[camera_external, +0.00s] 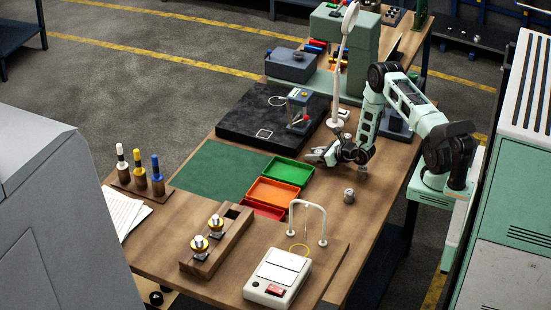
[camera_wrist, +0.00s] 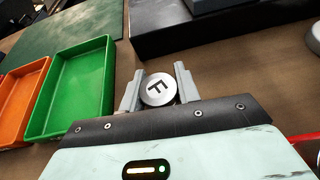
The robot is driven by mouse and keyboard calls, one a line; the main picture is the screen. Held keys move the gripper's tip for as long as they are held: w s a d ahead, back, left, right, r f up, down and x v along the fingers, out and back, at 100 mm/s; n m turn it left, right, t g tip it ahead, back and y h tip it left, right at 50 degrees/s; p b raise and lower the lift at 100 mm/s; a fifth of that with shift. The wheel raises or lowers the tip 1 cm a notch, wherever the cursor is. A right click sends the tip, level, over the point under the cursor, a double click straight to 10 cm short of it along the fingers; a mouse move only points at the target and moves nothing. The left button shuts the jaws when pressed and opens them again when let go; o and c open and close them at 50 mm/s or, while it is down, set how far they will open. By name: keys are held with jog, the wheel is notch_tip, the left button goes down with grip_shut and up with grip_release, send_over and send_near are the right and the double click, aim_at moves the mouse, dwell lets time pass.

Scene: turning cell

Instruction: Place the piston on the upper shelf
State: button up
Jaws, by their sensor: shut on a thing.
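In the external view my gripper (camera_external: 319,156) is low over the wooden bench (camera_external: 362,226), right of the green tray. The piston cannot be made out clearly there. I cannot tell whether it touches the bench. I cannot tell which surface is the upper shelf; a dark blue rack (camera_external: 20,35) stands at the top left.
A green tray (camera_external: 287,171), an orange tray (camera_external: 280,192) and a red tray (camera_external: 262,209) lie left of my gripper. A black slab (camera_external: 240,130) is behind. A small metal cylinder (camera_external: 349,196), wire arch (camera_external: 323,215), scale (camera_external: 278,276) and wooden holder (camera_external: 222,253) are nearer the front.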

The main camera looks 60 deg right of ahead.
jog(key=shift+f, duration=0.15)
jog(key=o, duration=1)
